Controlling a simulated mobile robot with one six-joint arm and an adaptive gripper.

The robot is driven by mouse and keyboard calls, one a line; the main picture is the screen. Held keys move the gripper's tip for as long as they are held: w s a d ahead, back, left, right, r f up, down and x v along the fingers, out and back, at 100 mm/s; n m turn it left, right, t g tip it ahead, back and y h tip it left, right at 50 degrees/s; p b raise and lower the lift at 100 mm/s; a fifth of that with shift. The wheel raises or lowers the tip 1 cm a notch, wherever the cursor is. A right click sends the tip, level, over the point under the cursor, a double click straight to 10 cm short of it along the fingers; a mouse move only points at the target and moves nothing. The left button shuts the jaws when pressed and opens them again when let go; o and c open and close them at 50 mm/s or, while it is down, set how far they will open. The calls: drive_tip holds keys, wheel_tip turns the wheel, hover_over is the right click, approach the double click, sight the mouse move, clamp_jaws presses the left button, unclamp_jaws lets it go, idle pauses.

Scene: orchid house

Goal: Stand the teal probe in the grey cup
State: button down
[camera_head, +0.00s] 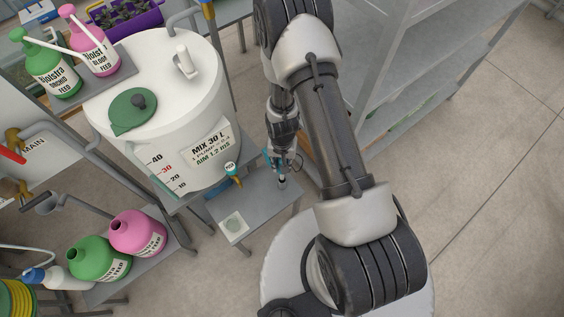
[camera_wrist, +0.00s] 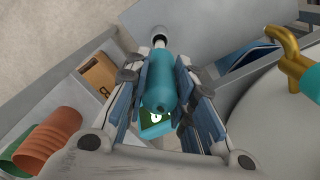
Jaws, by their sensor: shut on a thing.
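My gripper (camera_head: 283,163) is shut on the teal probe (camera_wrist: 159,82), which lies between the two finger pads in the wrist view. The probe's near end carries a small green display (camera_wrist: 155,124). Its slim far end points away from the wrist. A small pale, round piece with a dark opening (camera_wrist: 158,34) sits at that far end and looks like the grey cup. In the head view a small grey shape (camera_head: 282,183) shows just under my gripper, on the grey stand (camera_head: 258,209). I cannot tell whether the probe's tip is inside the cup or only over it.
A big white mixing tank (camera_head: 185,120) stands left of my gripper, its brass tap (camera_wrist: 288,48) close by. A white square pad (camera_head: 234,224) lies on the stand. Grey shelving (camera_head: 405,85) is to the right. Terracotta pots (camera_wrist: 50,140) and a cardboard box (camera_wrist: 97,73) show below.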

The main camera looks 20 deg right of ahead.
drive_tip(key=shift+f, duration=0.35)
drive_tip(key=shift+b, duration=0.3)
drive_tip(key=shift+f+b, duration=1.5)
drive_tip(key=shift+f, duration=0.15)
drive_tip(key=shift+f+b, duration=1.6)
drive_tip(key=shift+f, duration=0.05)
drive_tip(key=c, duration=1.3)
unclamp_jaws()
